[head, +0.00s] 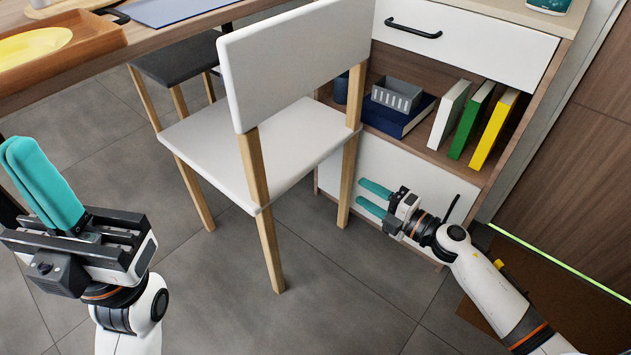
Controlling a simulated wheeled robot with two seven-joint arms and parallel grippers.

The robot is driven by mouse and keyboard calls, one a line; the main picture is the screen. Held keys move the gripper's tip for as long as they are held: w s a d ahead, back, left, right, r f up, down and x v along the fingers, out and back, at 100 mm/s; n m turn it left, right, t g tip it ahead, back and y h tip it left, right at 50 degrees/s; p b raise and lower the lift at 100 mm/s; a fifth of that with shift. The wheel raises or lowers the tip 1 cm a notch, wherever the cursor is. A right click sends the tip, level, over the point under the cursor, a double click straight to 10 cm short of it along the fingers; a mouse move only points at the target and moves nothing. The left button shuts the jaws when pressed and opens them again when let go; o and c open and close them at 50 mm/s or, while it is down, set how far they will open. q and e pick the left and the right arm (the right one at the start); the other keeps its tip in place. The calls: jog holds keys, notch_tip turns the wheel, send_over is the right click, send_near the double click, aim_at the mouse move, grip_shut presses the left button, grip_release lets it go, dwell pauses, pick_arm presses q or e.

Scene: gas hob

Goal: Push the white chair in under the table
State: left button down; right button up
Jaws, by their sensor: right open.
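The white chair (295,62) stands upright on the floor in the middle of the head view, with a white backrest and seat and light wooden legs. Its backrest is nearer me, and its seat points toward the table. The wooden table (150,38) is at the upper left, and the seat lies mostly outside its edge. My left gripper (30,165) is at the left, apart from the chair, its teal fingers pointing up; its finger gap is not clear. My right gripper (366,197) is open and empty, just right of the chair's right legs, in front of the cabinet.
A dark grey chair (180,60) is partly under the table, beyond the white seat. A cabinet (450,165) with books and a grey basket (396,95) stands close on the right. A wooden tray (60,60) lies on the table. The tiled floor in front is clear.

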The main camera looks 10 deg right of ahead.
aim_at(317, 165)
jog(key=x, duration=1.6)
jog(key=shift+a+r+b, duration=0.1)
jog(key=shift+a+b, duration=0.1)
jog(key=shift+b, duration=0.1)
grip_shut()
dwell(0.6)
